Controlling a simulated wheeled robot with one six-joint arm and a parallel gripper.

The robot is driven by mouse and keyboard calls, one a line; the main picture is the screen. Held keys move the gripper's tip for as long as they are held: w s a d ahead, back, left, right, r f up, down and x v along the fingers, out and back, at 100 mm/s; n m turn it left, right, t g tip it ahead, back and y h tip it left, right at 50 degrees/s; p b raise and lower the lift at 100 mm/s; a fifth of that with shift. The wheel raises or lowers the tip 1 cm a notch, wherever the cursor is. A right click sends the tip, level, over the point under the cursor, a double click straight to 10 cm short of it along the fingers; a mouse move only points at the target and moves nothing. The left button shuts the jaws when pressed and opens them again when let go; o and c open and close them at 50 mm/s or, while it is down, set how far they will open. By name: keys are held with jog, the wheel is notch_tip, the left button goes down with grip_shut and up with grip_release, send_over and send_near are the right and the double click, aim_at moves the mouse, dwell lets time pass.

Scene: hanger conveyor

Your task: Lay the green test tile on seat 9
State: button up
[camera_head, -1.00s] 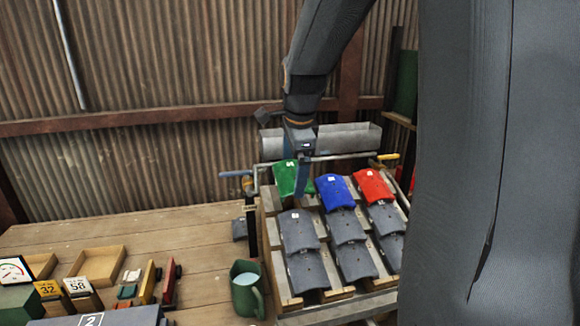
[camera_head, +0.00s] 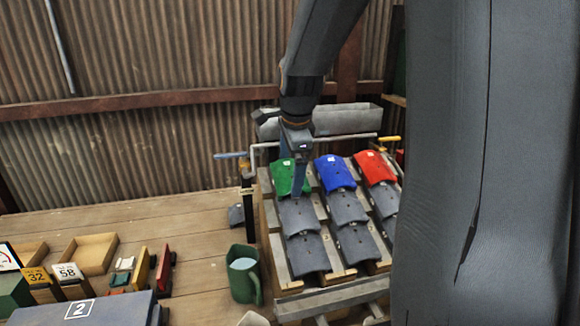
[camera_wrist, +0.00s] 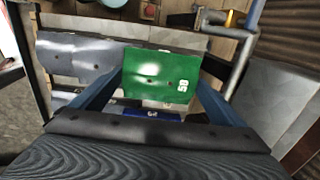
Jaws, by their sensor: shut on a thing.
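The green tile (camera_head: 281,178) is at the top of the left column of the sloped tile rack (camera_head: 284,284), in line with the blue tile (camera_head: 334,172) and red tile (camera_head: 375,168). My gripper (camera_head: 298,178) is shut on it. In the wrist view the green tile (camera_wrist: 152,78) spans between the two blue fingers and bears a small white mark. I cannot tell whether it touches the rack. Grey tiles (camera_head: 298,216) lie below it in the column. No seat numbers are readable.
A pipe rail (camera_head: 320,139) and a grey trough (camera_head: 330,117) stand behind the rack. A green jug (camera_head: 243,275) stands to its left. The bench between is clear.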

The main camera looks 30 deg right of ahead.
jog(key=o, duration=0.9)
jog(key=b+v, duration=0.1)
jog(key=v, duration=0.7)
